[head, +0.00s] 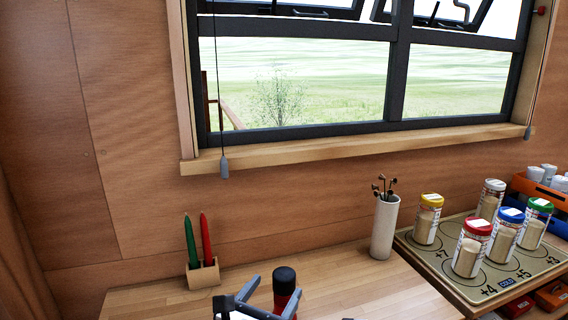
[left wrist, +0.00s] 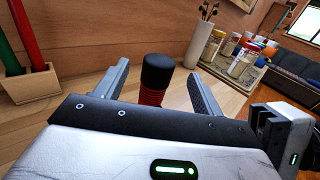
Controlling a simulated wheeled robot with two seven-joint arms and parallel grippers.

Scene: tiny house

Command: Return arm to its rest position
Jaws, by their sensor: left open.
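My left gripper (head: 270,298) is at the bottom edge of the head view, low over the wooden counter. In the left wrist view its two fingers (left wrist: 158,82) are spread wide apart. A red cylinder with a black top (head: 285,287) stands upright between or just beyond the fingers, and it also shows in the left wrist view (left wrist: 157,75). I see a gap on both sides of it, so the fingers do not appear to grip it. Its lower part is hidden by my gripper. My right gripper cannot be made out.
A wooden holder (head: 203,274) with a green and a red candle-like stick stands left on the counter (head: 385,295). A white vase (head: 384,228) with dark stems stands right. Beyond it, several lidded jars stand on a numbered board (head: 437,262). The window sill (head: 330,151) is above.

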